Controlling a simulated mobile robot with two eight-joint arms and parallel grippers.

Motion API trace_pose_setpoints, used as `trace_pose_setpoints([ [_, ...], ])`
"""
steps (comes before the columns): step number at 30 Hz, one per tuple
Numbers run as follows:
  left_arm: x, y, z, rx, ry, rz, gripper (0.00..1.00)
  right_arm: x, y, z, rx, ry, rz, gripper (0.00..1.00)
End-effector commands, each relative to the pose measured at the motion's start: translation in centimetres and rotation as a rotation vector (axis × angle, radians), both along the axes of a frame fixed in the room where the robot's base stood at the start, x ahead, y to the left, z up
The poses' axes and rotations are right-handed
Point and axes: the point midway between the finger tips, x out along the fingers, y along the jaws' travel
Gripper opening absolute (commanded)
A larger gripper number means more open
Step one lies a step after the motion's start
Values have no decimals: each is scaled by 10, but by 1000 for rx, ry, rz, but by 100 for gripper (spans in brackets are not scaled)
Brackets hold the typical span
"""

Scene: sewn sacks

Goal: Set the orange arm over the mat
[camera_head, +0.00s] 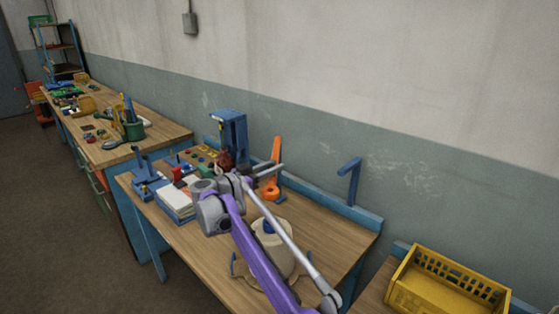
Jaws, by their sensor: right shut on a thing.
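The orange arm (276,150) stands nearly upright at the back of the near wooden bench, with a wider orange part at its lower end. My right gripper (269,172) reaches it from the left, its grey fingers crossing the orange piece. It is shut on the orange arm, though the contact is small and partly hidden. My purple and grey right arm covers the middle of the bench. I cannot make out the mat for certain. My left gripper is not in view.
A cream, rounded thing with a blue top (272,238) stands behind my arm. A blue upright machine (232,135) and a white-topped blue box (177,199) are to the left. A yellow crate (418,290) sits at lower right. The bench's right end (345,238) is fairly clear.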

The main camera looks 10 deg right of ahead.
Motion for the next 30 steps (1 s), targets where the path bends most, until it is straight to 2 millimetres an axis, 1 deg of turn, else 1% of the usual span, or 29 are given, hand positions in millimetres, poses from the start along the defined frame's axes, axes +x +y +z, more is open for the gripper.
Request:
trace_pose_setpoints([
  [1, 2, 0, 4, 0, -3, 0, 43, 2, 1, 4, -3, -2, -2, 0],
  [4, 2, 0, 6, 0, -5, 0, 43, 2, 3, 3, -5, -2, -10, 0],
  [16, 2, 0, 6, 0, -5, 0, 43, 2, 5, 2, -6, -2, -9, 0],
  [17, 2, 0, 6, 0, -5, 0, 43, 2, 5, 2, -6, -2, -8, 35],
  [21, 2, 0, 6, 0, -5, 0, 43, 2, 5, 1, -5, -2, -9, 60],
  [22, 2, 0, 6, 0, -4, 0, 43, 2, 5, 1, -4, -1, -10, 61],
  [30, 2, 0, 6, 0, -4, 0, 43, 1, 5, 1, -3, -1, -12, 61],
])
